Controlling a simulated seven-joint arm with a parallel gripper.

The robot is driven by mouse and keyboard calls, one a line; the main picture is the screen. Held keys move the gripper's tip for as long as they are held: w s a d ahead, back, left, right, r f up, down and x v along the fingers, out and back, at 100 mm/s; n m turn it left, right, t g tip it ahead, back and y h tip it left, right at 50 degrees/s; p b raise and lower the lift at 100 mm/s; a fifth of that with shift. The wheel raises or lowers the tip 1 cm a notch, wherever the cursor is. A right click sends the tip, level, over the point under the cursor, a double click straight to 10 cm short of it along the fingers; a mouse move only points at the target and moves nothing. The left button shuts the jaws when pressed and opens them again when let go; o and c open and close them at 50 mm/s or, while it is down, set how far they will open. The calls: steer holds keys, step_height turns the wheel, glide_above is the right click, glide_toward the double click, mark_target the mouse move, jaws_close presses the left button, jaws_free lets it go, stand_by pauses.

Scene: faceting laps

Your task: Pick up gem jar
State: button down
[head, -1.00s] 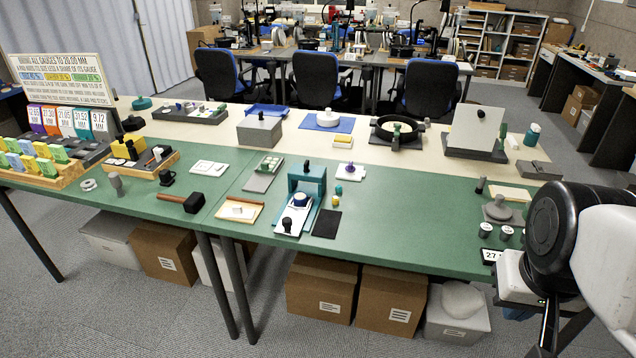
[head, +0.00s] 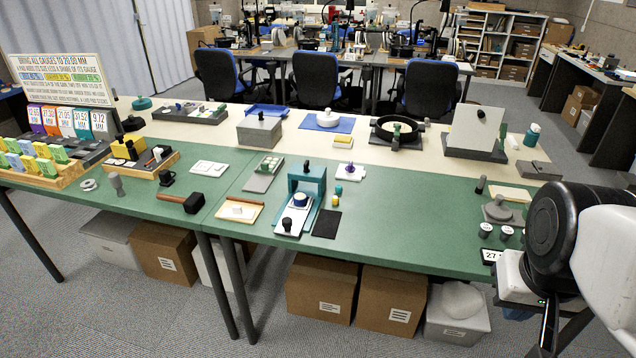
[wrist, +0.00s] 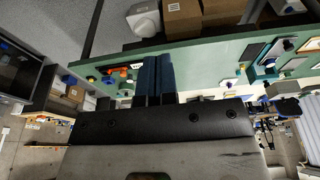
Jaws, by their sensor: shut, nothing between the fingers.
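No thing is clearly marked as the gem jar, and I cannot tell for sure which one it is. Two small dark jars with pale lids, a left one (head: 486,230) and a right one (head: 506,233), stand upright near the right front of the green table in the head view. A teal bottle (head: 531,134) stands farther back on the right. A small teal-and-yellow container (head: 337,190) stands near the middle. My gripper (wrist: 157,60) shows two dark blue fingers side by side in the wrist view, shut and empty. In the head view my arm is at the right edge.
A grey disc-shaped piece (head: 498,210) and a small display (head: 490,256) are near the pale-lidded jars. A teal press (head: 307,180) stands at the middle front. The green table (head: 410,220) is clear between the press and the jars. Boxes stand beneath the table.

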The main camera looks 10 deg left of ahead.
steer(key=c, duration=1.8)
jaws_free()
steer(key=o, duration=0.9)
steer(key=shift+o, duration=0.2)
